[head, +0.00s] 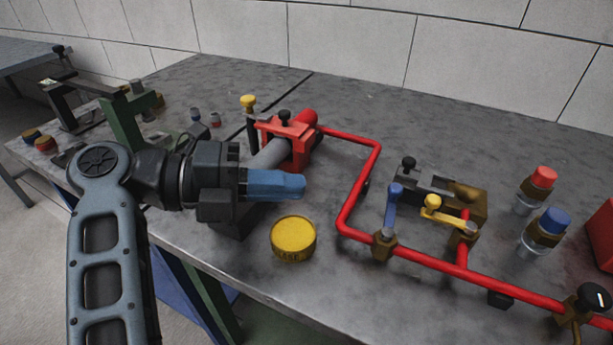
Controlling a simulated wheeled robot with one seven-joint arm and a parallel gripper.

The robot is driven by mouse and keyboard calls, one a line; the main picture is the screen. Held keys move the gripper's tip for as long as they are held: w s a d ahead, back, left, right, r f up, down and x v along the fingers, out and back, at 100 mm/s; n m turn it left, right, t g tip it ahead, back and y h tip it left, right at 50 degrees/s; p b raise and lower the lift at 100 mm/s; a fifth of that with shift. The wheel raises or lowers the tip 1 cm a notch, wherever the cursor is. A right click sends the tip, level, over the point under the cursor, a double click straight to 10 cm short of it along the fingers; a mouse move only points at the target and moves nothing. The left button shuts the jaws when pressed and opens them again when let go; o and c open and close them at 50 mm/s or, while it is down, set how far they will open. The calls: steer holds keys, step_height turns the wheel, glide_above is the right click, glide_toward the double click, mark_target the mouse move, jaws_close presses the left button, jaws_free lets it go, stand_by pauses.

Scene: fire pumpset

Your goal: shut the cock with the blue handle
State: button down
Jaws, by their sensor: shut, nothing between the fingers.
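The blue handle (393,207) stands roughly upright from a brass cock (384,245) on the red pipe (357,226), right of the picture's middle. A cock with a yellow handle (445,216) sits just to its right, its lever lying across toward the left. My gripper (304,186) is left of the blue handle, apart from it, with its blue fingers shut and empty, pointing right. It hovers above the bench, near the red pump body. The exact height of the fingers over the bench cannot be told.
A yellow round tin (293,239) stands below my gripper. A red clamp (288,140) on a grey cylinder is behind it. A black knob (594,297) is at the lower right. The back of the bench (420,95) is clear.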

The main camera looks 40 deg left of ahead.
mark_target(390, 190)
steer(key=p+x, duration=0.1)
steer(key=x, duration=1.1)
steer(key=shift+p, duration=0.35)
steer(key=shift+w, duration=0.1)
